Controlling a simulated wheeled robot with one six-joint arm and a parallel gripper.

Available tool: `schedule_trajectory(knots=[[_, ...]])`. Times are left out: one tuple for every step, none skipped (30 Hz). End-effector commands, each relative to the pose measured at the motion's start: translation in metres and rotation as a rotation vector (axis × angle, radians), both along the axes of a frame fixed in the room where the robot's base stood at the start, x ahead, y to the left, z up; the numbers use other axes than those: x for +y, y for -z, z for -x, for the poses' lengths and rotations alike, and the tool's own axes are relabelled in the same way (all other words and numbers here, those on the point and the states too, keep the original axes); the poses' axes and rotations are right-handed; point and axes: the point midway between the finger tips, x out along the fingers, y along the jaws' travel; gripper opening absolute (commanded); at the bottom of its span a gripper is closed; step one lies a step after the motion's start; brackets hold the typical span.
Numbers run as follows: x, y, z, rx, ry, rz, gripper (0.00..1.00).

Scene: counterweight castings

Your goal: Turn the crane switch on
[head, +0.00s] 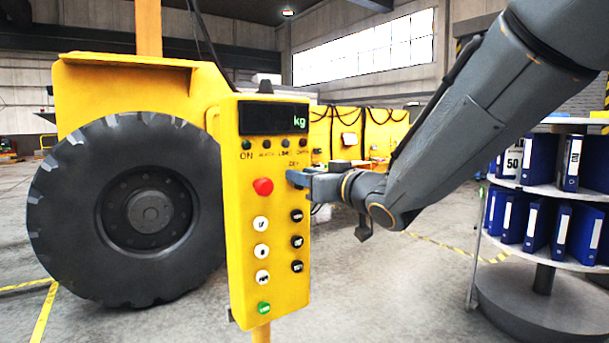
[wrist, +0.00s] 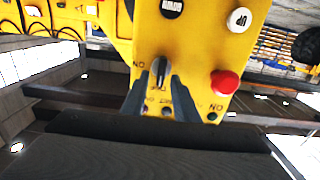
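The yellow control box (head: 275,216) stands on a post in the middle of the head view. In the wrist view, which is upside down, the crane switch (wrist: 159,70) is a dark rotary knob on its face. Its grip lies about upright, in line with a label that seems to read OFF; ON is printed to its left in this picture. My gripper (head: 297,179) is at the box's right edge and hides the switch in the head view. In the wrist view my gripper (wrist: 160,83) has its fingers apart, one either side of the knob; contact cannot be told.
A red mushroom button (head: 263,186) is beside the gripper, with white and black push buttons below. A kg display (head: 272,117) tops the box. A large tyre (head: 130,208) stands left; a round shelf of blue binders (head: 540,185) stands right. Floor between is clear.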

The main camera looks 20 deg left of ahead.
Motion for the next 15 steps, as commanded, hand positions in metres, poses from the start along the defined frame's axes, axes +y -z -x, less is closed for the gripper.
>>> schedule_trajectory(knots=[[0.0001, 0.0000, -0.0001, 0.000, 0.000, 0.000, 0.27], [0.0001, 0.0001, -0.0001, 0.000, 0.000, 0.000, 0.27], [-0.0001, 0.0001, -0.0001, 0.000, 0.000, 0.000, 0.27], [-0.0001, 0.0001, -0.0001, 0.000, 0.000, 0.000, 0.27], [-0.0001, 0.0001, 0.0000, 0.000, 0.000, 0.000, 0.27], [-0.0001, 0.0002, 0.0000, 0.000, 0.000, 0.000, 0.21], [-0.0001, 0.0002, 0.0000, 0.000, 0.000, 0.000, 0.16], [-0.0001, 0.0002, 0.0000, 0.000, 0.000, 0.000, 0.10], [-0.0002, 0.0002, 0.0001, 0.000, 0.000, 0.000, 0.04], [-0.0002, 0.0002, 0.0001, 0.000, 0.000, 0.000, 0.00], [-0.0003, 0.0002, 0.0000, 0.000, 0.000, 0.000, 0.00], [-0.0003, 0.0002, 0.0000, 0.000, 0.000, 0.000, 0.00], [-0.0003, 0.0002, 0.0000, 0.000, 0.001, 0.000, 0.00], [-0.0003, 0.0003, 0.0000, 0.001, 0.001, 0.001, 0.00], [-0.0004, 0.0003, 0.0000, 0.001, 0.001, 0.000, 0.00]])
